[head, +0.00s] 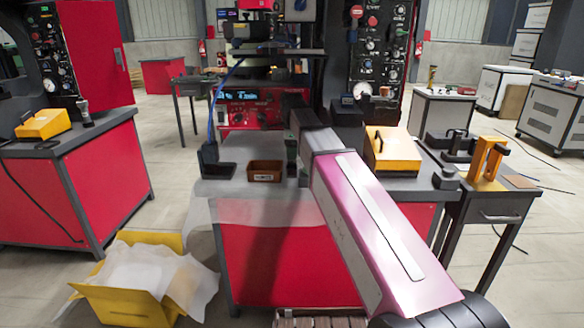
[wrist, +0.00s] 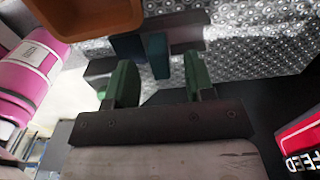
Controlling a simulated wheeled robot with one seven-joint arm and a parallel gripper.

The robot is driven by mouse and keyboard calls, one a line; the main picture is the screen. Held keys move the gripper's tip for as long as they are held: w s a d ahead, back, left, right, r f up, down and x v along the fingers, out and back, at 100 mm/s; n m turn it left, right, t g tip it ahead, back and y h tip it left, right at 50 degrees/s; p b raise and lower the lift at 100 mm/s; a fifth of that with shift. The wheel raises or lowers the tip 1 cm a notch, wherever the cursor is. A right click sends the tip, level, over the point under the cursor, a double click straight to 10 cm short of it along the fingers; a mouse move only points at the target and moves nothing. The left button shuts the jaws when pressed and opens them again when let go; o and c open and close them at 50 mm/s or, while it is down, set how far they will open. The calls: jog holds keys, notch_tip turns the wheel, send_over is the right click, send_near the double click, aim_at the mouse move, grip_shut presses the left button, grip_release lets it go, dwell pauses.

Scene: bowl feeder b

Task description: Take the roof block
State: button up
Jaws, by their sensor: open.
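My gripper (wrist: 160,80) has two green fingers, spread apart with a gap between them. In the wrist view a small dark teal block (wrist: 158,54) stands just beyond the fingertips, roughly in line with the gap. A darker blue piece (wrist: 127,46) lies left of it. I cannot tell for certain which of these is the roof block. Neither is visibly gripped. In the head view my gripper (head: 291,150) is over the table behind the brown bin, mostly hidden by my arm, and the small blocks cannot be made out.
The brown bin (head: 265,171) stands on the red table beside my gripper; its wall (wrist: 90,22) also shows in the wrist view. A dark blue holder (head: 213,160) is further left. A red machine panel (wrist: 302,140) marked FEED is close on the wrist view's right.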

notch_tip(320, 180, down, 2)
grip_shut()
jog(key=shift+r, duration=0.1)
